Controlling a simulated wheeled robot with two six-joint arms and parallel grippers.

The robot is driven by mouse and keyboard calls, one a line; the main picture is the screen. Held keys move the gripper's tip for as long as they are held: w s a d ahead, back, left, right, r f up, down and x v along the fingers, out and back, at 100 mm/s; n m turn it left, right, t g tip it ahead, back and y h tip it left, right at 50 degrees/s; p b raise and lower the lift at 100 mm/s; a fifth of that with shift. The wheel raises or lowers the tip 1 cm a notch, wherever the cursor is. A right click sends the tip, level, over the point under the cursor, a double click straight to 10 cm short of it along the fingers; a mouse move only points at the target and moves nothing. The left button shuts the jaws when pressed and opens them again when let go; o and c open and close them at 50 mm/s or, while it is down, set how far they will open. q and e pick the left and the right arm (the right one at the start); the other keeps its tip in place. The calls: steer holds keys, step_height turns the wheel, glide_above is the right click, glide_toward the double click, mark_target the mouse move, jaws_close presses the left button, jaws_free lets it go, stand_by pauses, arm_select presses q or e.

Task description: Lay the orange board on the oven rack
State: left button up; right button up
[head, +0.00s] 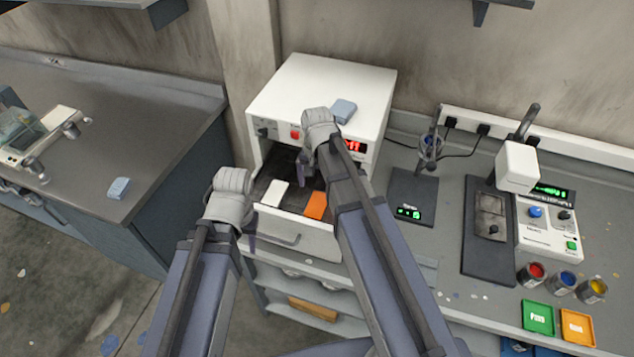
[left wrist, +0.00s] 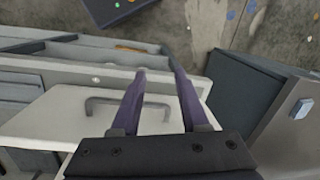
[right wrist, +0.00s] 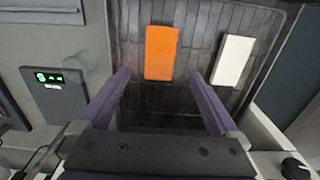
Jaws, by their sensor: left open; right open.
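The orange board (head: 316,205) lies on the dark rack of the white oven (head: 325,85); it also shows in the right wrist view (right wrist: 161,52). A white board (head: 273,193) lies beside it, to its left in the head view. The rack sits in a pulled-out drawer with a grey handle (head: 283,238). My right gripper (right wrist: 158,77) is open and empty over the rack, its fingertips near one end of the orange board, apart from it. My left gripper (left wrist: 157,73) is open and empty by the drawer front; the handle (left wrist: 100,102) shows beyond its fingers.
A blue block (head: 343,110) sits on the oven top, and another (head: 119,188) on the left bench. Right of the oven are a scale (head: 410,205), a milling device, paint cups and green (head: 538,317) and orange (head: 577,328) trays. Floor shows between the benches.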

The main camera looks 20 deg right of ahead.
arm_select(q)
steer(key=shift+r+p, duration=1.15)
steer(key=shift+r, duration=0.55)
arm_select(e)
steer(key=shift+r, duration=1.75)
